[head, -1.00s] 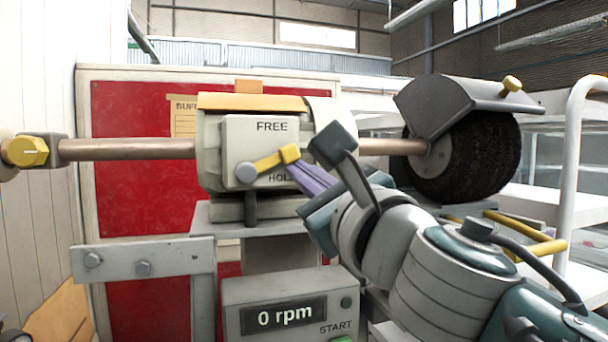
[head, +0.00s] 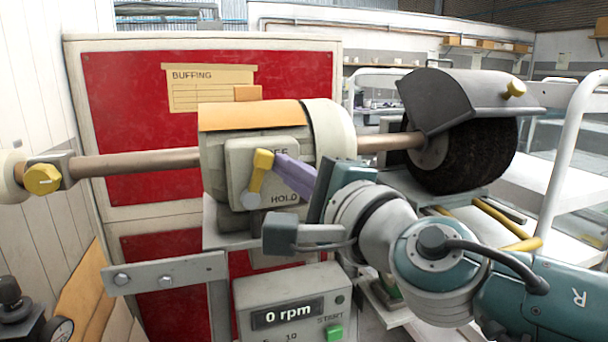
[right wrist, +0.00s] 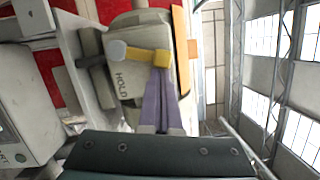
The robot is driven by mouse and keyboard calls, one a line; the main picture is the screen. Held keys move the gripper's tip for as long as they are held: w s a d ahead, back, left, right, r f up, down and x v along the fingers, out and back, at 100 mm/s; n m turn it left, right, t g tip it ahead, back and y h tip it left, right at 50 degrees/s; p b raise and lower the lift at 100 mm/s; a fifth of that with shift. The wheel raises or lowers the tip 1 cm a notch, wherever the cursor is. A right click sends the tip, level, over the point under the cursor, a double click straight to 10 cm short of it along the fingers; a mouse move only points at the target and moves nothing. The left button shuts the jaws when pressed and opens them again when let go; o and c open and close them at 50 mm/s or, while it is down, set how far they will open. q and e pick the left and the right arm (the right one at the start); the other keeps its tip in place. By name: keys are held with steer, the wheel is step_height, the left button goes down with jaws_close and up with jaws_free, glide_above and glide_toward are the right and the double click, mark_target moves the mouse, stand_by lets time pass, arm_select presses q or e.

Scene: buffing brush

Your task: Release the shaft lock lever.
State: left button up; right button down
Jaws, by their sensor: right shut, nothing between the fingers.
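The shaft lock lever (head: 258,176) is a yellow bar on a grey pivot, on the pale plate (head: 240,160) of the machine housing. It points up and slightly right, its knob end over the first letters of FREE, with HOLD below right. The lever also shows in the right wrist view (right wrist: 145,55). My right gripper (head: 279,160) has purple fingers, shut with nothing between them. Their tips are at the right side of the lever's knob end and appear to touch it. In the right wrist view the fingertips (right wrist: 161,72) meet the knob end. My left gripper is out of view.
A copper-coloured shaft (head: 135,162) runs through the housing to a black brush wheel (head: 465,150) under a dark guard (head: 455,95). Below is a control box (head: 290,300) reading 0 rpm. A grey bracket (head: 165,273) stands lower left. A white rail (head: 565,150) is at right.

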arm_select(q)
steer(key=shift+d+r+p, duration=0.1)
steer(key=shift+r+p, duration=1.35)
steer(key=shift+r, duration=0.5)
arm_select(e)
steer(key=shift+s+a+r+n, duration=0.25)
steer(key=shift+a+r+n, duration=0.35)
steer(key=shift+n, duration=0.4)
steer(key=shift+a+f, duration=0.1)
steer(key=d, duration=0.5)
steer(key=shift+b, duration=0.4)
arm_select(q)
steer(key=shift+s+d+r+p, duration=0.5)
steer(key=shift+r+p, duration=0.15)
steer(key=shift+p, duration=0.45)
arm_select(e)
steer(key=v, duration=0.8)
steer(key=shift+s, duration=0.25)
